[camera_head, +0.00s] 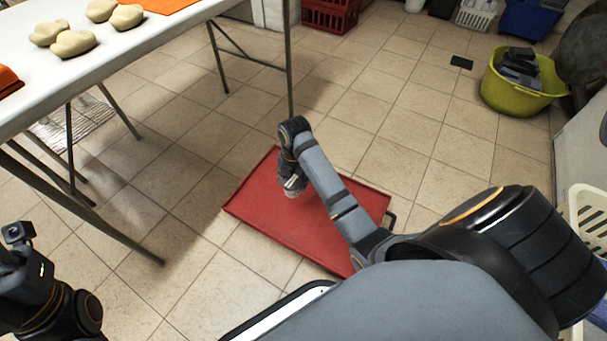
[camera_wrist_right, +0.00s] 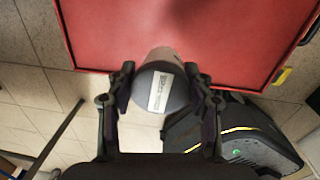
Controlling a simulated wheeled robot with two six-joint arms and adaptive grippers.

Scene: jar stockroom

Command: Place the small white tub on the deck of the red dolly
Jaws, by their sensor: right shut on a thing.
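The red dolly (camera_head: 262,222) lies low on the tiled floor, its flat rimmed deck bare around my right gripper; it also fills the top of the right wrist view (camera_wrist_right: 230,40). My right gripper (camera_head: 292,184) points down over the deck's left part. In the right wrist view my right gripper (camera_wrist_right: 160,98) is shut on the small tub (camera_wrist_right: 149,105), greyish there with a white printed label on its end. In the head view the tub (camera_head: 291,194) is mostly hidden; I cannot tell whether it touches the deck. Only my left wrist shows at lower left, fingers out of frame.
A white table (camera_head: 130,55) with beige lumps (camera_head: 72,43) and orange items stands at upper left, its legs near the dolly. A yellow-green tub (camera_head: 522,90) with dark items stands upper right. A red crate (camera_head: 330,15) is at the back.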

